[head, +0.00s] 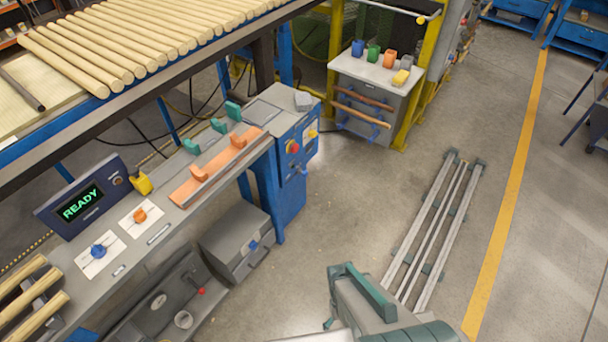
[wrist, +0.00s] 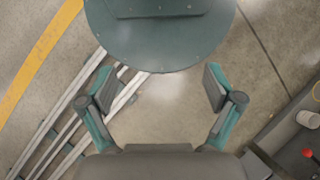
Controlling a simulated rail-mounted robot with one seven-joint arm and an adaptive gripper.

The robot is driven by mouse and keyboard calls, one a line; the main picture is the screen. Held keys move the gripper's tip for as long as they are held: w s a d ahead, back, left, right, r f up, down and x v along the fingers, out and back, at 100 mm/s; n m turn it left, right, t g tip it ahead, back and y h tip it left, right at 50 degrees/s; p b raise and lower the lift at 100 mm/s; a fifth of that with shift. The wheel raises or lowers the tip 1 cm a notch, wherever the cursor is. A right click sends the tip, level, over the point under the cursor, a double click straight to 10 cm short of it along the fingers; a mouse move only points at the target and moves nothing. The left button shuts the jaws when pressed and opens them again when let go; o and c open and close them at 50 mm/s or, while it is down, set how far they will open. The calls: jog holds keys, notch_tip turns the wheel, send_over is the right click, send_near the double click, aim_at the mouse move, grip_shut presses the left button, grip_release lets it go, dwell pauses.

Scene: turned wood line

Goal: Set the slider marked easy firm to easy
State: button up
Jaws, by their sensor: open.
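Two small white plates lie on the grey control bench at the left of the head view. One carries a blue knob (head: 98,251) and the other an orange knob (head: 140,215). Their markings are too small to read, so I cannot tell which is the easy firm slider or how it is set. My gripper (wrist: 160,90) shows in the wrist view with its two fingers wide apart and nothing between them. It is over bare floor, away from the bench. In the head view part of my arm shows at the bottom, right of the bench.
A display (head: 80,206) reading READY stands behind the plates, with a yellow piece (head: 141,184) beside it. An orange tray (head: 220,166) lies further along the bench. A grey case (head: 237,243) stands below. Floor rails (head: 432,230) lie at right. Open floor separates bench and rails.

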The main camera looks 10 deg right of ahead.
jog(key=shift+f, duration=0.1)
jog(key=shift+c, duration=1.2)
jog(key=shift+f+b, duration=0.3)
jog(key=shift+b, duration=0.15)
jog(key=shift+c, duration=1.3)
jog(key=shift+m+t, duration=0.3)
jog(key=w+f+b, duration=0.1)
jog(key=b, duration=0.1)
jog(key=w+f+b, duration=0.1)
jog(key=f+b, duration=0.1)
jog(key=w+d+f+b, duration=0.1)
jog(key=f, duration=0.1)
jog(key=shift+w+f+b, duration=0.2)
jog(key=shift+f+b, duration=0.05)
jog(key=shift+b, duration=0.15)
jog(key=shift+c, duration=0.3)
jog(key=m+t+y+b, duration=1.3)
jog(key=m+t+b, duration=0.8)
jog(key=b, duration=0.9)
send_near(307, 175)
jog(key=r+m+g, duration=0.2)
jog(key=x, duration=0.3)
jog(key=b+x, duration=0.1)
jog(key=x, duration=0.3)
jog(key=b+x, duration=0.1)
jog(key=x, duration=0.3)
jog(key=shift+w+d+f, duration=0.2)
jog(key=shift+d+f, duration=0.05)
jog(key=shift+f, duration=0.05)
